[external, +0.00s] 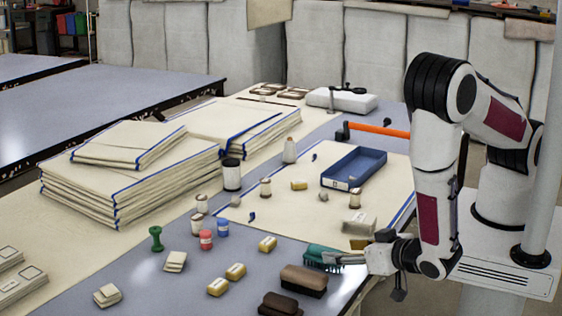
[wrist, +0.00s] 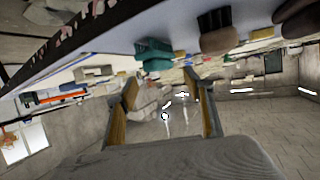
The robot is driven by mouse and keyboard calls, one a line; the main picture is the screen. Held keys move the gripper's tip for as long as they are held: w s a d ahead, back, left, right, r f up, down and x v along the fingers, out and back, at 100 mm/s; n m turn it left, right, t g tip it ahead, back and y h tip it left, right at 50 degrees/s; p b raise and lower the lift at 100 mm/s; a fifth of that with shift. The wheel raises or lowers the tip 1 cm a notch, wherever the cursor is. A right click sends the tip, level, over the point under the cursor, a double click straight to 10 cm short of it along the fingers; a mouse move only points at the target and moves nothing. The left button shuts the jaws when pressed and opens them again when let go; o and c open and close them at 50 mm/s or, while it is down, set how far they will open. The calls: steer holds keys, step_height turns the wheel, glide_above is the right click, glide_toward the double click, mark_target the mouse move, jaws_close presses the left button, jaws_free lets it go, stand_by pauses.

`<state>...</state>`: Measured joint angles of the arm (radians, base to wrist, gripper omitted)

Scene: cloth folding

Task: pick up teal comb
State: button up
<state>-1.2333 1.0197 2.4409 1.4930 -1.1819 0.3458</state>
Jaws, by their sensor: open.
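The teal comb (external: 320,258) lies on the grey-blue table near its right edge, bristles downward. My gripper (external: 346,259) points left at it, with the fingertips close to its right end in the external view. In the wrist view my gripper (wrist: 168,92) is open, with a finger on each side and an empty gap between. The teal comb (wrist: 153,52) shows just beyond the fingertips in that tilted view, outside the gap. I cannot tell whether a fingertip touches it.
A brown brush (external: 304,279) lies just in front of the comb, and a darker brush (external: 281,304) nearer the front. A beige block (external: 359,223) and a yellowish block (external: 360,244) sit behind my gripper. A blue tray (external: 353,168) stands farther back. Small yellow blocks (external: 267,244) lie left.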

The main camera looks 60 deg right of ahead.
mark_target(329, 249)
steer(key=shift+d+x, duration=0.15)
steer(key=shift+x, duration=0.6)
steer(key=shift+d+x, duration=0.15)
steer(key=shift+x, duration=1.45)
jaws_close()
